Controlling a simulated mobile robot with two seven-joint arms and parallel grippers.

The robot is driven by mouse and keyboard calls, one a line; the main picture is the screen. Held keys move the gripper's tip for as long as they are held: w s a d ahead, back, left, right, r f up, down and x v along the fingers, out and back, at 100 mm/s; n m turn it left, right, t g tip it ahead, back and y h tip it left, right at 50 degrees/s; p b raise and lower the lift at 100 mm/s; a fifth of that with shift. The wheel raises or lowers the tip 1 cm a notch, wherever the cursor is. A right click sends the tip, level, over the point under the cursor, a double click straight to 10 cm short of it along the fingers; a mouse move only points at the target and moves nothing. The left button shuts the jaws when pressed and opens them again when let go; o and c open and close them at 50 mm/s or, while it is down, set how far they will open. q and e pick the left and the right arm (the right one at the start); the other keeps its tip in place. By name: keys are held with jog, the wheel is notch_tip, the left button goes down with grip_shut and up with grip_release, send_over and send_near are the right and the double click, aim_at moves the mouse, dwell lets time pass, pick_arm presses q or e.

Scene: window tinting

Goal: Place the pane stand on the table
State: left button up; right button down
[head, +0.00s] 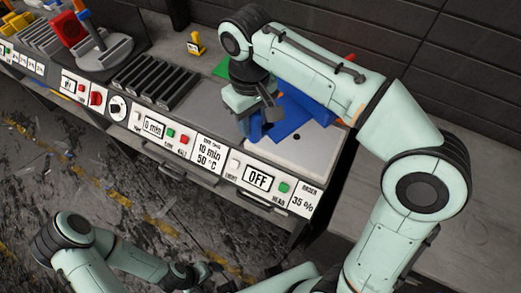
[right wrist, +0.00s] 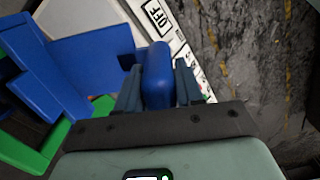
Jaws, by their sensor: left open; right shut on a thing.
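A blue angled piece, which looks like the pane stand (head: 301,117), is at the right end of the worktop (head: 215,105), over a pale plate. In the right wrist view the blue stand (right wrist: 92,58) shows as a broad panel beside the gripper. My right gripper (head: 258,122) is shut on a rounded blue handle (right wrist: 157,75), between its fingers in the right wrist view (right wrist: 157,88). Whether the stand's underside touches the plate is hidden. My left gripper (head: 207,272) is open and empty, low in front of the bench, partly dark.
A green part (head: 221,68) lies behind the right gripper, and a red bit (head: 348,60) shows behind my arm. A dark slotted rack (head: 155,82) stands left of it. A yellow item (head: 196,44) is at the back. The front panel carries buttons and an OFF display (head: 257,181).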

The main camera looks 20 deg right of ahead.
pick_arm(q)
jog(key=shift+s+f+b, duration=0.6)
jog(key=shift+f+b, duration=0.1)
jog(key=shift+f, duration=0.3)
jog(key=shift+s+f+b, duration=0.6)
jog(key=shift+f+b, duration=0.05)
jog(key=shift+f, duration=0.3)
pick_arm(e)
notch_tip(320, 180, down, 15)
jog(key=shift+f, duration=0.1)
jog(key=shift+f, duration=0.15)
jog(key=c, duration=0.7)
grip_release()
pick_arm(q)
jog(key=shift+f, duration=0.1)
jog(key=r, duration=0.1)
jog(key=w+r+p, duration=0.1)
jog(key=r+p, duration=0.1)
jog(key=shift+w, duration=0.3)
pick_arm(e)
notch_tip(320, 180, up, 12)
jog(key=shift+r, duration=0.15)
